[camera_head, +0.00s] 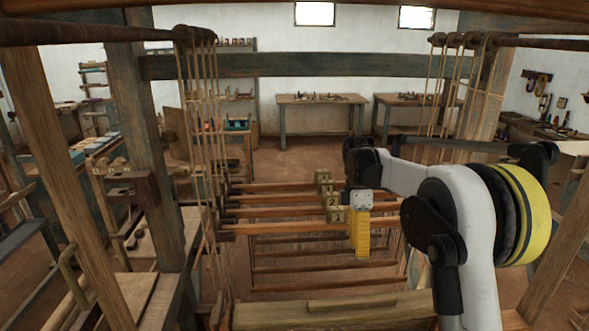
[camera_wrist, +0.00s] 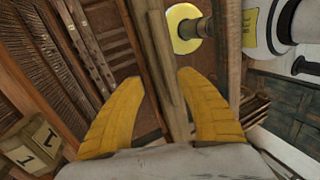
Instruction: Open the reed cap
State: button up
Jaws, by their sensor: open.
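A long pale wooden beam (camera_head: 375,315) with a raised strip on top crosses the bottom of the head view; it looks like the reed cap. The gripper body hides the bar's near end.
Shaft bars (camera_head: 285,228) with numbered wooden blocks (camera_head: 337,215) lie just left of my gripper. Hanging cords (camera_head: 200,110) and thick posts (camera_head: 150,140) flank the loom. Warp threads (camera_head: 320,270) spread below. Work tables (camera_head: 320,99) stand far behind.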

jog(key=s+a+f+m+t+b, duration=0.1)
jog(key=s+f+m+t+b, duration=0.4)
jog(key=s, duration=0.4)
jog(key=s+a+f+m+t+b, duration=0.1)
jog(key=s+f+m+t+b, duration=0.1)
jog(key=s+f+m+b, duration=0.35)
jog(key=s+a+f+m+t+b, duration=0.1)
jog(key=s+f+m+t+b, duration=0.25)
jog(key=s+m+b, duration=0.6)
notch_tip(320, 180, up, 11)
jog(key=m+g+p, duration=0.7)
jog(key=m+p, duration=0.8)
jog(key=p, duration=0.6)
send_over(353, 300)
jog(key=shift+r+t, duration=0.15)
jog(key=shift+t, duration=0.1)
notch_tip(353, 300, down, 10)
jog(key=shift+f+b, duration=0.15)
jog(key=shift+b, duration=0.8)
